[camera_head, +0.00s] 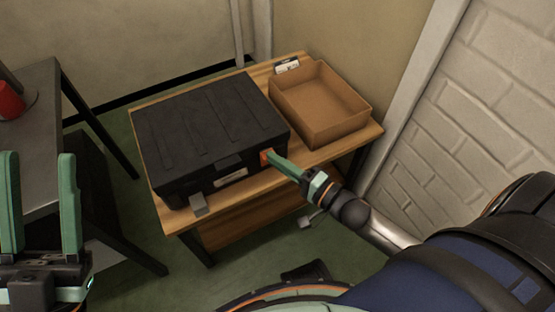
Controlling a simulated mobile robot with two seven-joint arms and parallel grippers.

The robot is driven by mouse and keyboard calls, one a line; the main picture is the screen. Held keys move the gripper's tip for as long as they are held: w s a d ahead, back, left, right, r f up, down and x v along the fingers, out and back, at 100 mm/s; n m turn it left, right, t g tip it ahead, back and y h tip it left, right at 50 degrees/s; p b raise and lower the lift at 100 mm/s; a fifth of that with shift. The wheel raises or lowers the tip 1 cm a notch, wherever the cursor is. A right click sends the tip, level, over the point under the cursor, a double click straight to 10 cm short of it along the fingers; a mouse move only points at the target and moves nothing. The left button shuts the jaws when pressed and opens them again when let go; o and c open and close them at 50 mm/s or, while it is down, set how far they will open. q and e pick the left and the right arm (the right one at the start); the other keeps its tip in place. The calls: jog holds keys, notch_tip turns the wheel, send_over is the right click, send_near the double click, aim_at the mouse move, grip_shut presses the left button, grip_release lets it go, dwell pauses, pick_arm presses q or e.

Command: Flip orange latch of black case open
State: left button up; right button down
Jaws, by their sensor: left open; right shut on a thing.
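The black case (212,125) lies with its lid down on the wooden table. An orange latch (265,157) shows at the right end of its front side, partly covered by my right gripper. My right gripper (270,158) comes in from the lower right, and its green fingers are shut on the orange latch. A grey latch (199,204) sits at the left of the case's front, beside a pale label (231,178). My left gripper (40,205) is at the lower left, open and empty, with its fingers pointing up, well apart from the case.
An open cardboard box (331,129) stands right of the case on the wooden table (315,158). A small black and white item (287,66) is behind the box. A dark table (35,100) with a red object (10,101) is at left. A brick wall (480,120) bounds the right.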

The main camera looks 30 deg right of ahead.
aim_at(266, 160)
jog(key=s+f+n+t+y+b, duration=0.1)
jog(key=t+b, duration=0.1)
jog(key=b, duration=0.2)
jog(key=shift+f, duration=0.35)
jog(key=shift+s+f+n+t+y+b, duration=0.2)
jog(key=shift+s+n+t+y+b, duration=0.1)
jog(key=shift+n+t+y, duration=0.4)
pick_arm(q)
jog(key=shift+m, duration=0.3)
jog(key=shift+w+d+f, duration=0.1)
jog(key=shift+d+f, duration=0.1)
jog(key=shift+f, duration=1.25)
jog(key=shift+d+f, duration=0.15)
jog(key=shift+f, duration=1.25)
pick_arm(e)
jog(key=shift+s+f+n+t+y, duration=0.2)
jog(key=shift+f+n+t+y, duration=0.3)
jog(key=shift+n+t+y, duration=0.4)
